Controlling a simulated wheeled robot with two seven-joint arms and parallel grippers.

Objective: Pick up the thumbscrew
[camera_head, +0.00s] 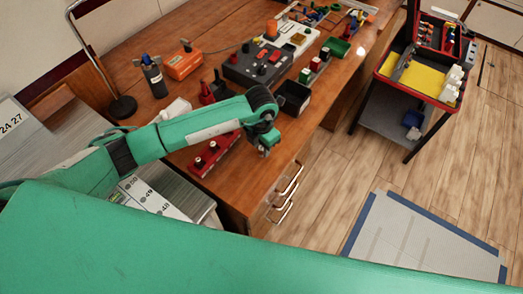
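My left arm comes in from the left over the wooden table (243,178), and its gripper (265,149) points down near the table's front edge. The gripper is small and dark in this view, so whether its fingers are open or shut cannot be told. I cannot make out a thumbscrew for certain. A red block (212,157) with several red and white knobs lies just left of the gripper, partly hidden by my arm. A black open bin (293,97) stands behind and right of the gripper. My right gripper is out of view.
An orange box (184,65), a black bottle (154,77) and a lamp base (122,107) stand at the back left. A black panel (250,70) and a green bin (336,46) lie farther along. A red cart with a yellow tray (420,78) stands right; floor is free between.

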